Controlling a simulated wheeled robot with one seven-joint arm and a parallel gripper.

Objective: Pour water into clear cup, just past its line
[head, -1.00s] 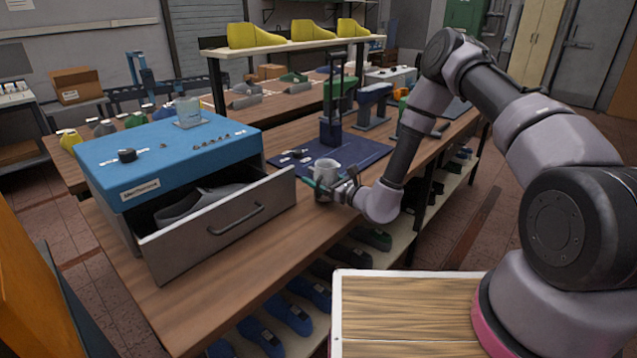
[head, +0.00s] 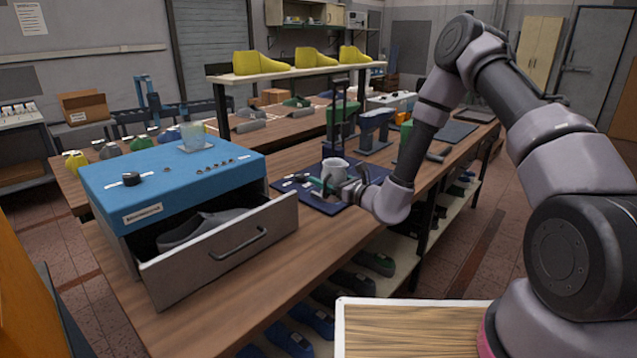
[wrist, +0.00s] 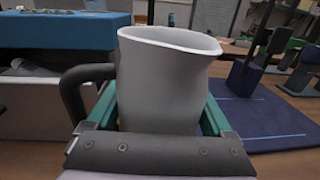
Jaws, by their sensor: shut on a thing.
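My gripper (head: 332,186) is shut on a light grey jug (head: 335,168) with a dark handle. In the wrist view the jug (wrist: 165,85) stands upright between the green fingers, its handle on the left and its rim at the top. Its inside is hidden, so I cannot tell the water level. The clear cup (head: 192,136) stands upright on a small pale plate on top of the blue cabinet (head: 110,180), left of and apart from the jug. Its line is too small to make out.
The cabinet's drawer (head: 225,255) is open toward the front, with a grey shoe last (head: 200,228) inside. A dark knob (head: 131,179) and several small pieces lie on the blue top. A navy mat (head: 290,185) with a dark stand is behind the jug.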

